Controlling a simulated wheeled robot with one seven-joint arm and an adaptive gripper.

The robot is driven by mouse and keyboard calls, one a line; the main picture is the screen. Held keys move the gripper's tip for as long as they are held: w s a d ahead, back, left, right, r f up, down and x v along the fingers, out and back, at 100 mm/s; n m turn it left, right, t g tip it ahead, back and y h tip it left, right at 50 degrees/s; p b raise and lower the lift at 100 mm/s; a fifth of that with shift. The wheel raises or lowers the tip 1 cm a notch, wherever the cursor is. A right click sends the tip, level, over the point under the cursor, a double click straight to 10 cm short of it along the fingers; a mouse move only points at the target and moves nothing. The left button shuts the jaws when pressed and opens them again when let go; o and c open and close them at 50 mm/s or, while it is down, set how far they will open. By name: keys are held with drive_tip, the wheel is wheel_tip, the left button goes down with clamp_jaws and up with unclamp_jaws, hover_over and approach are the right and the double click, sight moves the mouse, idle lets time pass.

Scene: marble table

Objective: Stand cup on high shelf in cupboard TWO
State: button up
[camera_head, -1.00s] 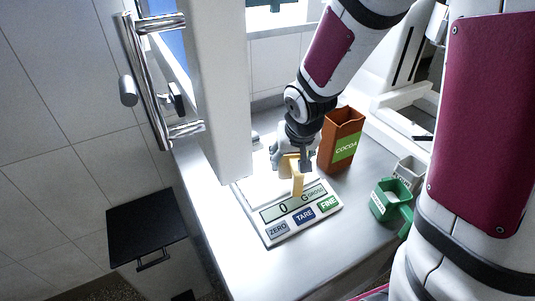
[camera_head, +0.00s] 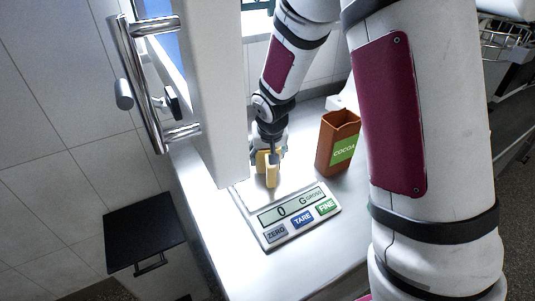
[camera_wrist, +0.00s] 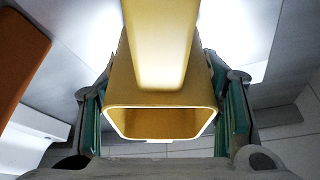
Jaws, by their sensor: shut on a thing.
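A yellow cup (camera_head: 272,172) is in my gripper (camera_head: 268,150), in front of or above the far part of the kitchen scale (camera_head: 290,240). In the wrist view the cup (camera_wrist: 122,92) fills the middle, with its open mouth toward the camera and its handle uppermost. The two fingers of my gripper (camera_wrist: 160,125) press on its left and right sides. The scale reads 0. I cannot tell from the head view whether the cup touches it. No cupboard marked TWO and no high shelf can be made out.
A brown cocoa box (camera_head: 338,143) stands open-topped on the counter, right of my gripper. A white upright panel (camera_head: 215,90) and a chrome handle (camera_head: 140,85) rise at the left, close to the gripper. A black square surface (camera_head: 145,230) lies lower left. Bare counter shows at the front.

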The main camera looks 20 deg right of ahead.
drive_tip(key=shift+f, duration=0.15)
drive_tip(key=o, duration=1.2)
drive_tip(key=shift+c, duration=0.2)
drive_tip(key=shift+o, duration=0.8)
